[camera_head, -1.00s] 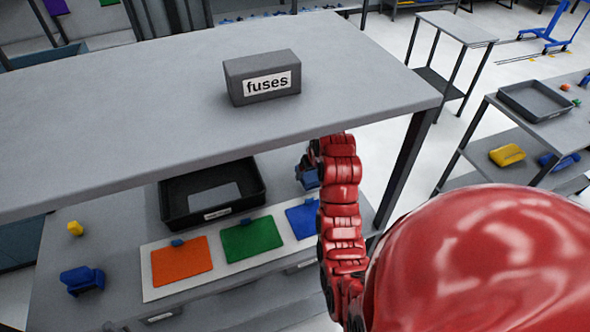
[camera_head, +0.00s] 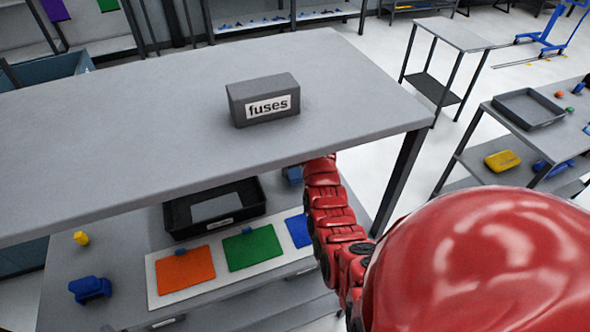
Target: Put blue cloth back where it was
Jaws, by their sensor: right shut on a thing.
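My right gripper (camera_head: 299,169) is under the raised shelf, at the far end of my red right arm, and mostly hidden by the shelf edge and arm. It is shut on a blue thing (camera_head: 292,175), of which a small part shows behind the board; I cannot tell if this is the blue cloth. A flat blue piece (camera_head: 298,231) lies at the right end of the white board (camera_head: 207,282), partly covered by my arm. An orange piece (camera_head: 185,268) and a green piece (camera_head: 252,248) lie beside it. My left gripper is not in view.
The raised shelf (camera_head: 150,130) overhangs the bench and carries a grey fuses box (camera_head: 262,100). A black tray (camera_head: 255,195) sits behind the board. A dark blue object (camera_head: 90,289) and a yellow object (camera_head: 82,238) lie at left. A dark shelf post (camera_head: 400,180) stands right of my arm.

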